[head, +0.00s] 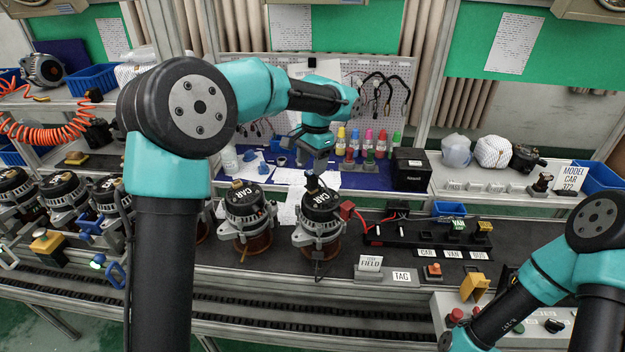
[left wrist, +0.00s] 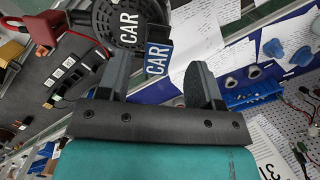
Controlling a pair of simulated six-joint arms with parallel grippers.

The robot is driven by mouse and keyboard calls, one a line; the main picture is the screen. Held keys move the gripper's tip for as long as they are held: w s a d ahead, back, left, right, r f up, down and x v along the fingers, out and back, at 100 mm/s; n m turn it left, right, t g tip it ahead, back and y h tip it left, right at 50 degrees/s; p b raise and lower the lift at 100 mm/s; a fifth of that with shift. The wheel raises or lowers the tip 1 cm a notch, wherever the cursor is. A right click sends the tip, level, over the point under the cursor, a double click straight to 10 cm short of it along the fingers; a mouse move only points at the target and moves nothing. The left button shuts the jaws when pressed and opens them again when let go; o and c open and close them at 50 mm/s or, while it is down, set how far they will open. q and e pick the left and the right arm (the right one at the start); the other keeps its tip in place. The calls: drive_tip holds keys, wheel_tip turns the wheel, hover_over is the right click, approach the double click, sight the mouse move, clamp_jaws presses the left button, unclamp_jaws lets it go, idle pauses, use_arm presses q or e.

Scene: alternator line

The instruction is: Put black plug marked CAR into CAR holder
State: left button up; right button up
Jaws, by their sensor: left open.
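My left gripper (head: 318,160) points down just above the top of an alternator marked CAR (head: 318,204). Its two fingers (left wrist: 158,85) are apart. In the left wrist view, a black plug with a blue CAR label (left wrist: 157,58) shows between and just beyond the fingertips, beside the alternator top. In the head view the plug (head: 313,184) is small and partly hidden by the gripper. My right gripper is outside the frame.
A VAN plug (head: 458,224) and a yellow-topped plug (head: 485,227) stand on the strip. A red clip (head: 347,210) with a cable lies between the alternator and the strip. Another CAR alternator (head: 245,205) stands to the left.

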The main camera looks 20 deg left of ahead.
sight(312, 177)
use_arm(q)
drive_tip(key=shift+s+d+f, duration=0.1)
drive_tip(key=shift+f, duration=2.5)
drive_tip(key=c, duration=1)
